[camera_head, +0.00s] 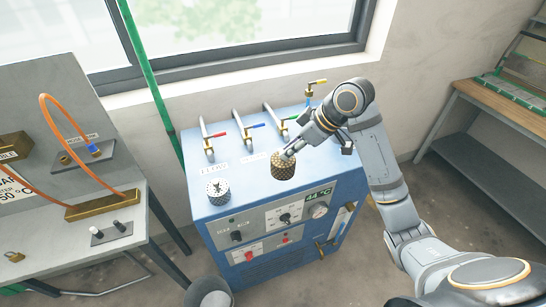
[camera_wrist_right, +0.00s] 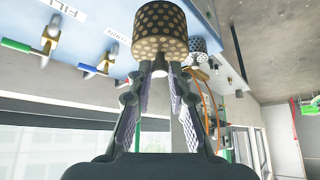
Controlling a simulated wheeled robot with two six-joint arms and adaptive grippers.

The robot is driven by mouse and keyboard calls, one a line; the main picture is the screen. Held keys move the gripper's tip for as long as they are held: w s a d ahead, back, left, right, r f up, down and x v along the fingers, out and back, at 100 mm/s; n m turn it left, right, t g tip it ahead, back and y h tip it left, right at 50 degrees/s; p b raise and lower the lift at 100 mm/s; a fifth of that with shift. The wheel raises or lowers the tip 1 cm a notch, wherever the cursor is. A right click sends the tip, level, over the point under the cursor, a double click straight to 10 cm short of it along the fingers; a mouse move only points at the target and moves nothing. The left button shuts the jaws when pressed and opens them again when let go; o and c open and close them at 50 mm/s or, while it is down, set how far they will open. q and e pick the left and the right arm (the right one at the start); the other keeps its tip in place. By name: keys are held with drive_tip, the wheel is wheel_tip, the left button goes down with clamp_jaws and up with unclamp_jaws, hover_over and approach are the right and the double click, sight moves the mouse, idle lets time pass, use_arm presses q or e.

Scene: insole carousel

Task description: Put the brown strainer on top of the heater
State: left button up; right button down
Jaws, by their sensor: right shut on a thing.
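The brown strainer (camera_head: 283,167), a dark-dotted cylinder, is at the right part of the blue heater's top (camera_head: 243,172). I cannot tell whether it rests on the top or hangs just above it. My right gripper (camera_head: 291,150) reaches in from the right and is shut on the strainer's upper end. In the right wrist view the strainer (camera_wrist_right: 160,30) sits at the fingertips (camera_wrist_right: 160,66); the part between the fingers is mostly hidden. My left gripper is not in view.
A white dotted strainer (camera_head: 218,191) stands on the heater's left front corner. Several taps with coloured handles (camera_head: 212,137) line its back edge. A workbench (camera_head: 100,215) with an orange hose stands left, a wooden table (camera_head: 490,105) right. A grey bucket (camera_head: 210,294) is below.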

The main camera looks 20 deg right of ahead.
drive_tip(key=p+x, duration=0.1)
drive_tip(key=x, duration=0.3)
drive_tip(key=w+d+p+x, duration=0.1)
drive_tip(key=x, duration=0.3)
drive_tip(key=w+d+p+x, duration=0.1)
drive_tip(key=x, duration=0.2)
drive_tip(key=shift+w+a+f+p, duration=0.15)
drive_tip(key=shift+a+f+p, duration=0.1)
drive_tip(key=shift+f+p, duration=0.1)
drive_tip(key=shift+f, duration=0.15)
drive_tip(key=c, duration=1.2)
unclamp_jaws()
